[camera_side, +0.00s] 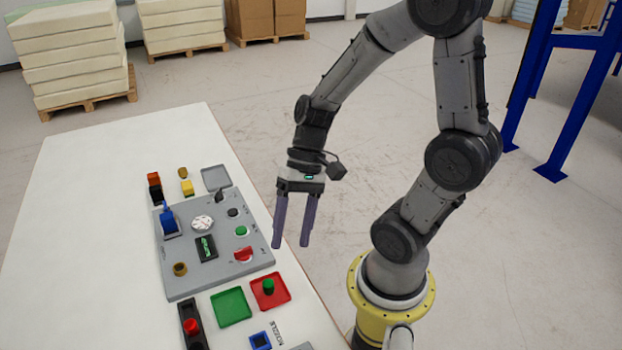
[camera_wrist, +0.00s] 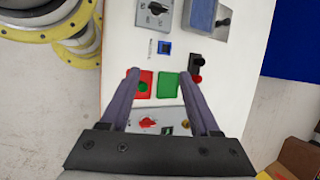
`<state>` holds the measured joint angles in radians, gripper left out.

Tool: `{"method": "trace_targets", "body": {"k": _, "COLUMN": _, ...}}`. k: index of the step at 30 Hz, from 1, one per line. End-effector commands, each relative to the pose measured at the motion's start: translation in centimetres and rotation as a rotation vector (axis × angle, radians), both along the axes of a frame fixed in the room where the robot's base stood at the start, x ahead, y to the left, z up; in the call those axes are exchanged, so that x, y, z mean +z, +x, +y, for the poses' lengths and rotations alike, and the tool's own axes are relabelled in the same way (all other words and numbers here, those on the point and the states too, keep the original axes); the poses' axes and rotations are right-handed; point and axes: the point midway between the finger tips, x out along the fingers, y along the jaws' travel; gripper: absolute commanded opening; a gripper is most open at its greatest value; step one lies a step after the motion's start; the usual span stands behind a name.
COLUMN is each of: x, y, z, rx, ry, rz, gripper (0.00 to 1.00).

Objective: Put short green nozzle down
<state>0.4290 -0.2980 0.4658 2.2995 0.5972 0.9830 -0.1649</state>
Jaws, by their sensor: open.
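A short green nozzle (camera_side: 268,286) stands upright on a red square tray (camera_side: 280,299) near the right edge of the table. It also shows in the wrist view (camera_wrist: 143,86) beside my left finger. A green square tray (camera_side: 231,312) lies just left of the red one and looks empty. My gripper (camera_side: 290,246) is open, points down and holds nothing. It hangs above the table's right side, apart from the nozzle. In the wrist view its two fingers (camera_wrist: 160,73) frame the red and green trays.
A grey control panel (camera_side: 185,283) with knobs, buttons and a small display lies on the white table (camera_side: 90,250). A black holder with a red knob (camera_side: 191,326) and a blue square (camera_side: 260,341) are near the front. The table's left side is clear.

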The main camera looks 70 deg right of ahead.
Motion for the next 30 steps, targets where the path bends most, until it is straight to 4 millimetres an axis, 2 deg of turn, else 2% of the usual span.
{"method": "trace_targets", "body": {"k": 1, "x": 2.0, "y": -0.5, "z": 0.0, "rx": 0.121, "ry": -0.115, "rz": -0.096, "gripper": 0.63}}
{"method": "trace_targets", "body": {"k": 6, "x": 7.2, "y": -2.1, "z": -1.1, "rx": 0.390, "ry": -0.437, "rz": -0.372, "gripper": 0.63}}
{"method": "trace_targets", "body": {"k": 9, "x": 9.5, "y": -2.6, "z": -1.8, "rx": 0.471, "ry": -0.564, "rz": -0.502, "gripper": 0.63}}
{"method": "trace_targets", "body": {"k": 12, "x": 11.1, "y": -2.9, "z": -2.2, "rx": 0.510, "ry": -0.638, "rz": -0.587, "gripper": 0.63}}
{"method": "trace_targets", "body": {"k": 16, "x": 11.7, "y": -3.0, "z": -2.5, "rx": 0.527, "ry": -0.674, "rz": -0.623, "gripper": 0.63}}
{"method": "trace_targets", "body": {"k": 30, "x": 11.7, "y": -3.0, "z": -2.5, "rx": 0.526, "ry": -0.674, "rz": -0.622, "gripper": 0.63}}
